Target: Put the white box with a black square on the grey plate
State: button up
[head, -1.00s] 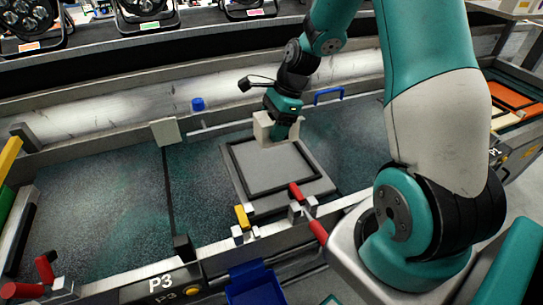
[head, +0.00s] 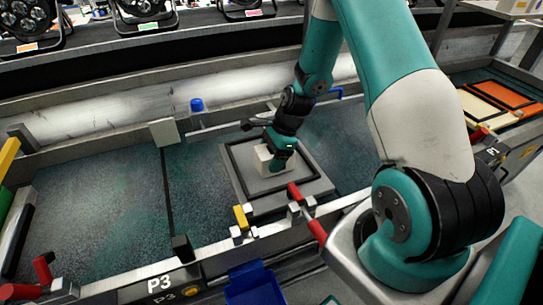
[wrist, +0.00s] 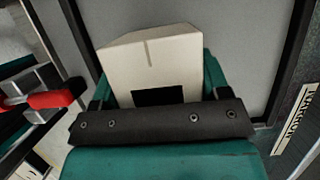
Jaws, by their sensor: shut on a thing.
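The white box (head: 264,161) is in my gripper (head: 275,158), over the middle of the grey plate (head: 307,182). In the wrist view the box (wrist: 155,62) shows a black square (wrist: 159,96) on the face towards the camera, partly covered by my gripper. My gripper (wrist: 158,92) is shut on the box. The grey plate has a raised black square frame and lies on the dark green mat. In the wrist view the plate (wrist: 248,50) fills the background behind the box. I cannot tell whether the box touches the plate.
Red-handled clamps (head: 294,190) and a yellow-tipped clamp (head: 241,216) stand at the plate's front edge. A blue cap (head: 196,104) is on the back rail. A blue bin (head: 252,284) is below the front rail. The mat to the left (head: 100,205) is clear.

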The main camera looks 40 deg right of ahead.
jog(key=o, duration=1.1)
jog(key=shift+f, duration=0.1)
jog(key=v, duration=1.1)
jog(key=shift+s+d+r, duration=0.1)
jog(key=shift+d+r, duration=0.05)
jog(key=shift+r, duration=0.2)
jog(key=s+a+r+n, duration=0.3)
jog(key=a+r+n, duration=0.3)
jog(key=a+n, duration=0.25)
jog(key=s+a+r+n, duration=0.4)
jog(key=a+r+n, duration=0.25)
jog(key=a, duration=0.25)
jog(key=s+a+r+n, duration=0.1)
jog(key=s+a+n, duration=0.1)
jog(key=s+n, duration=0.2)
jog(key=s+a+r+n, duration=0.1)
jog(key=s+a+n, duration=0.2)
jog(key=s+n, duration=0.1)
jog(key=s+a+r+n+g, duration=0.1)
jog(key=s+a+n, duration=0.1)
jog(key=s+n, duration=0.3)
jog(key=shift+a+r, duration=0.3)
jog(key=shift+a, duration=0.1)
